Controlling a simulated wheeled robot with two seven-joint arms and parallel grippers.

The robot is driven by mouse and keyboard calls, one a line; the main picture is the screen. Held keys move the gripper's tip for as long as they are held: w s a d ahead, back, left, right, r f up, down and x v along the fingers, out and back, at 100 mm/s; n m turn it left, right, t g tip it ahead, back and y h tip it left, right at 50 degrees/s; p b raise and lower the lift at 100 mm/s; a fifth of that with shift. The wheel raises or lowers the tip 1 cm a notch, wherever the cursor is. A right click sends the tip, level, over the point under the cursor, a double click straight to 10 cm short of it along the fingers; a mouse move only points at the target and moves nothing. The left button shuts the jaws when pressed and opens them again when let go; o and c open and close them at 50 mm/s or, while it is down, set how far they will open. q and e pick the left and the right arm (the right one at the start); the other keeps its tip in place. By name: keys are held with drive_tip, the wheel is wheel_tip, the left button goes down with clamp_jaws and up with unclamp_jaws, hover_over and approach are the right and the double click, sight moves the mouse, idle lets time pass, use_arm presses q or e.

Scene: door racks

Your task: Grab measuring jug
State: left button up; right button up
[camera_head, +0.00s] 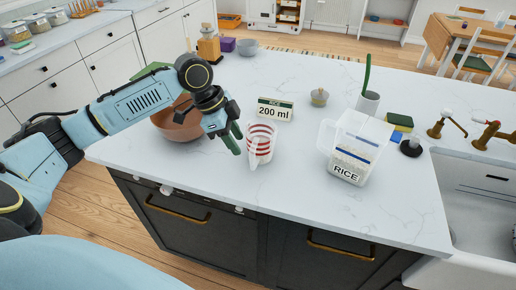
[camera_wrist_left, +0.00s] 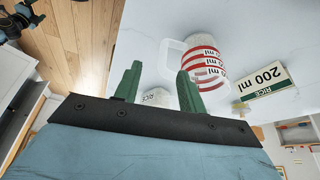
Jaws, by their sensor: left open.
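The measuring jug (camera_head: 261,143), clear with red bands, stands upright on the white countertop. Its handle appears on the side toward the gripper in the left wrist view, where the jug (camera_wrist_left: 207,66) is beside the right finger. My left gripper (camera_head: 235,138) has green fingers and is just left of the jug in the head view. In the left wrist view the gripper (camera_wrist_left: 159,70) is open, with nothing held between its fingers. The jug looks apart from the fingers, though the exact gap is hard to tell. My right gripper is not seen.
A brown bowl (camera_head: 177,122) sits behind my left arm. A card reading "RICE 200 ml" (camera_head: 275,109) stands behind the jug. A rice container (camera_head: 354,150) stands to the right, near a cup (camera_head: 367,104), sponge (camera_head: 400,121) and sink (camera_head: 477,205). The counter's front edge is close.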

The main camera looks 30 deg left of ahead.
sight(251, 167)
use_arm(q)
drive_tip(key=x, duration=0.9)
drive_tip(key=shift+w+a+f, duration=0.1)
drive_tip(key=shift+w, duration=0.25)
drive_tip(key=shift+c, duration=0.2)
clamp_jaws()
